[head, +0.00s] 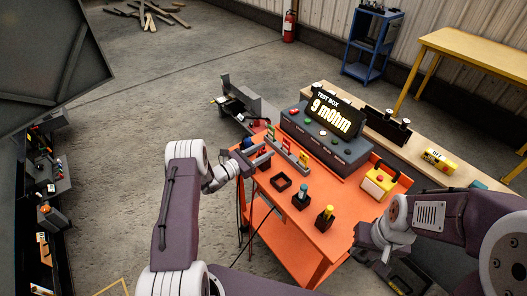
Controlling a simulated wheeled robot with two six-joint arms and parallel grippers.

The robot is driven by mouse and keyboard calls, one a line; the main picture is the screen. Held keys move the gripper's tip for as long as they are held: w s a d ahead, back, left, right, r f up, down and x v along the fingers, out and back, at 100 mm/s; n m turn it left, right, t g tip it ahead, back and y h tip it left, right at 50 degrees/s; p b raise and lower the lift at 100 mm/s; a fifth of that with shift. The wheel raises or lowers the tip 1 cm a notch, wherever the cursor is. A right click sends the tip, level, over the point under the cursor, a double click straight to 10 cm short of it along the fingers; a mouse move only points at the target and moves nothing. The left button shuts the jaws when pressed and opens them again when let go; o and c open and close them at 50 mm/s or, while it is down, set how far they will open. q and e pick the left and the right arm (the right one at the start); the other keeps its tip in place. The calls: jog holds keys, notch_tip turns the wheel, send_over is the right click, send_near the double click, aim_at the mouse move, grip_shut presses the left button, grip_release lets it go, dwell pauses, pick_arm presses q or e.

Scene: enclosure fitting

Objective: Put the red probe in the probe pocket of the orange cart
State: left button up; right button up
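The orange cart (320,240) stands in the middle of the head view. A low grey rack (287,152) on its top holds small red, yellow and green pieces; I cannot tell surely which one is the red probe. A black open square frame (281,183) lies on the cart top; I cannot tell whether it is the probe pocket. My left gripper (262,158) is at the cart's left edge, beside the rack, too small to read its fingers. My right gripper (364,246) is low at the cart's right front side, partly hidden by its own arm.
The test box (328,148) reading "9 mOhm" stands at the cart's back. A teal-topped block (302,197), a yellow-topped block (325,218) and a yellow case (379,181) stand on the cart. A wooden bench (460,177) runs behind. Cables hang at the cart's left.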

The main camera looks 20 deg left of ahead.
pick_arm(q)
jog(key=shift+r, duration=0.15)
jog(key=v, duration=1.2)
jog(key=s+d+r+m+g+h, duration=0.25)
jog(key=s+d+m+g, duration=0.35)
jog(key=d, duration=0.3)
jog(key=s+d+f+m+g+y, duration=0.1)
jog(key=s+d+m+g+y, duration=0.4)
jog(key=s+m+g, duration=0.55)
jog(key=s+a+r+m+t+y, duration=0.2)
jog(key=s+a+m+y, duration=0.4)
jog(key=m, duration=0.5)
jog(key=shift+s+a+r+m+t+y+b, duration=0.2)
jog(key=shift+a+m+t+y+b, duration=0.25)
jog(key=shift+t+y, duration=0.5)
